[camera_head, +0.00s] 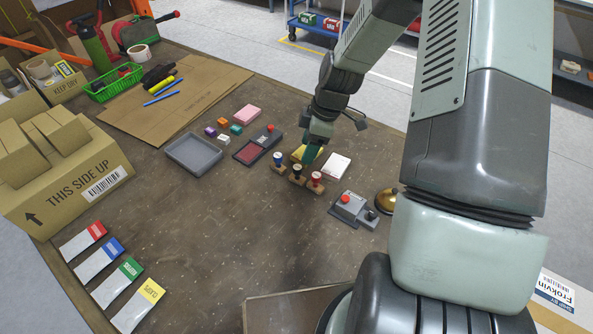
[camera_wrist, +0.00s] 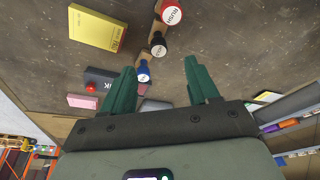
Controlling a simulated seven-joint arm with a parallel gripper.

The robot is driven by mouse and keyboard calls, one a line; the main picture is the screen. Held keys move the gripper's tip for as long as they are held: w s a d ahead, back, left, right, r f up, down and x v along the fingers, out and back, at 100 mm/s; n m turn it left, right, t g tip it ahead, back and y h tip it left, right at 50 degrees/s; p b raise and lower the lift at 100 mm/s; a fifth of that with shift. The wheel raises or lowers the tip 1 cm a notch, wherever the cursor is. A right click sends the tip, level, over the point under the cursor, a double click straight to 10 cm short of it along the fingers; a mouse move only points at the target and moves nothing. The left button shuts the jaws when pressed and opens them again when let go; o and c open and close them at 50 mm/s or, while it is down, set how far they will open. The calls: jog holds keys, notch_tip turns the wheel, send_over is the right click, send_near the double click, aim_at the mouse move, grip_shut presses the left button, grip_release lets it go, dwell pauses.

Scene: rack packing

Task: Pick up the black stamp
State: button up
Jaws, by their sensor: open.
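The black stamp (camera_head: 297,171) stands upright on the brown table, with a dark round knob on a wooden base. It is the middle one of a row, between the blue stamp (camera_head: 278,160) and the red stamp (camera_head: 317,180). In the wrist view the black stamp (camera_wrist: 158,46) shows beyond my fingertips, and the blue stamp (camera_wrist: 143,72) shows between my fingers. The red stamp (camera_wrist: 172,13) is at the top edge. My gripper (camera_head: 309,158) is open and empty, just behind the row; its green fingers (camera_wrist: 160,68) are apart.
A yellow pad (camera_wrist: 96,29) lies close to the stamps. An ink pad (camera_head: 258,145) and grey tray (camera_head: 193,170) lie left. The table in front is clear.

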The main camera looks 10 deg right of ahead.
aim_at(298, 167)
jog(key=x, duration=0.9)
jog(key=shift+w+a+f, duration=0.15)
jog(key=shift+f, duration=0.25)
grip_shut()
